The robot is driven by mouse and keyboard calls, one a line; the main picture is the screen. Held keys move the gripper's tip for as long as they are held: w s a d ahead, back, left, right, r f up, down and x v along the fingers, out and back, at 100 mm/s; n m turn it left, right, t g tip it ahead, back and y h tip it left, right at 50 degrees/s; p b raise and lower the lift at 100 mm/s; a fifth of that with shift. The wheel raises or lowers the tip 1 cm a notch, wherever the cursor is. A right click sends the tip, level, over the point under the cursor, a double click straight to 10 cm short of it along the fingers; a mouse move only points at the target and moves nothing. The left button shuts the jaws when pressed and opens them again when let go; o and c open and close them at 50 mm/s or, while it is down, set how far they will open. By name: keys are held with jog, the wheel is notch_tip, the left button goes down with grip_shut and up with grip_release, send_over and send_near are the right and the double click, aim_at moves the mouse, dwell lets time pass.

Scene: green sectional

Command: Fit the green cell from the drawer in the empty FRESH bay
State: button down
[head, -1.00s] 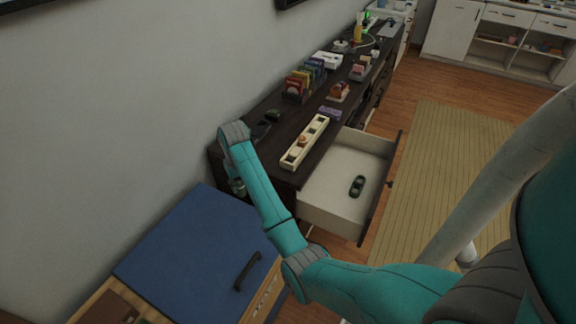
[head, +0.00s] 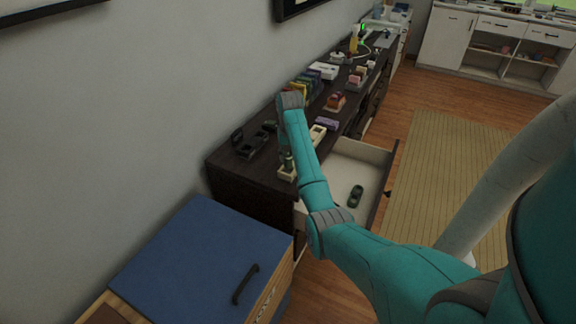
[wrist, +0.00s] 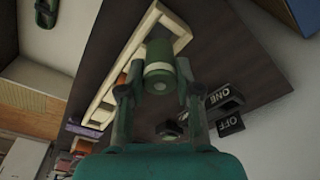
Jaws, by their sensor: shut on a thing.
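The green cell (wrist: 158,62), a green cylinder with a pale band, is between the fingers of my gripper (wrist: 159,88) in the wrist view. My gripper is shut on it. The long cream tray with bays (wrist: 175,22) lies just behind the cell in that view; I cannot tell whether they touch. In the head view my gripper (head: 288,158) is over the near end of the cream tray (head: 287,175), and my arm hides the tray's middle. No FRESH label is readable. The open drawer (head: 345,165) holds a dark green car-shaped object (head: 355,195).
A black holder (head: 252,143) stands on the dark cabinet top (head: 225,160), left of my gripper. Labels reading ONE and OFF (wrist: 230,125) show in the wrist view. A purple block (head: 326,123) and coloured items stand farther back. A blue-topped unit (head: 195,255) is nearer.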

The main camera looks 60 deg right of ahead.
aim_at(288, 166)
jog(key=shift+f, duration=2.2)
jog(key=shift+f, duration=0.2)
jog(key=shift+a+f, duration=0.1)
jog(key=shift+f, duration=0.15)
jog(key=c, duration=0.8)
grip_release()
jog(key=shift+f, duration=0.2)
jog(key=shift+r, duration=0.15)
